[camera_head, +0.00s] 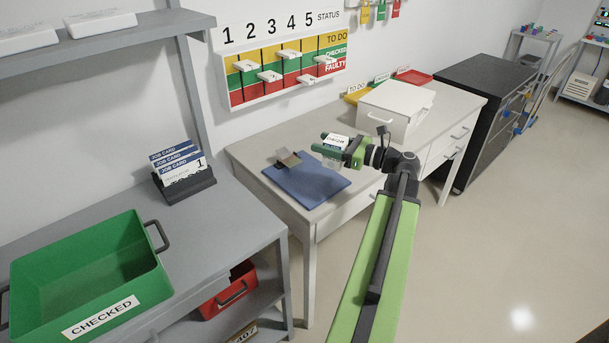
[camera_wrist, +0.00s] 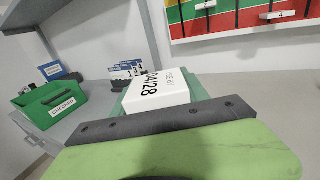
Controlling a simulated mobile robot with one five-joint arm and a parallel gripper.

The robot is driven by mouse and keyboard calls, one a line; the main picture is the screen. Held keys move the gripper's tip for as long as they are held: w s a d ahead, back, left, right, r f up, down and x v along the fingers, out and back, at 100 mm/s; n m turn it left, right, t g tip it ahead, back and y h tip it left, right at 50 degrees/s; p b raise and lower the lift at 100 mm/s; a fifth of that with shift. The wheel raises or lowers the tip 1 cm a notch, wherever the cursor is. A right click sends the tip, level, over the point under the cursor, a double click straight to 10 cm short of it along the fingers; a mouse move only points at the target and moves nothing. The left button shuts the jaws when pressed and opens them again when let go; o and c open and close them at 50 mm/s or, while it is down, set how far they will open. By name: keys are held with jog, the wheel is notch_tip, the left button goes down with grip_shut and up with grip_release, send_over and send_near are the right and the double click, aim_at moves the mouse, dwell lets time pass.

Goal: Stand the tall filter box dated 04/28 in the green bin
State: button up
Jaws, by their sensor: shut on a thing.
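My gripper (camera_head: 335,146) is shut on a white filter box (camera_head: 336,141), held above the blue mat on the white desk. In the wrist view the box (camera_wrist: 158,92) shows "USE BY" and "04/28" on its face, partly hidden by the dark jaw edge. A green finger (camera_wrist: 203,88) shows beside it. The green bin (camera_head: 90,255) labelled CHECKED stands on the grey bench at the lower left, well apart from my gripper. Its visible inside is empty. It also shows at the left in the wrist view (camera_wrist: 45,117).
A job card holder (camera_head: 188,188) stands on the bench behind the bin. A small brown-grey object (camera_head: 288,157) is on the blue mat (camera_head: 315,187). A white case (camera_head: 395,108) is right of my gripper. A red bin (camera_head: 228,292) is below the bench top. A shelf (camera_head: 110,40) overhangs the bench.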

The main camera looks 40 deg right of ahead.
jog(key=w+f+b, duration=0.2)
jog(key=f, duration=0.1)
jog(key=w+a+f+b, duration=0.1)
jog(key=w+f+b, duration=0.2)
jog(key=w+a+f+b, duration=0.1)
jog(key=w+f+b, duration=0.2)
jog(key=shift+f, duration=0.25)
jog(key=shift+r, duration=0.25)
jog(key=shift+f, duration=0.2)
jog(key=o, duration=1.4)
jog(key=shift+c, duration=0.2)
jog(key=shift+r, duration=0.1)
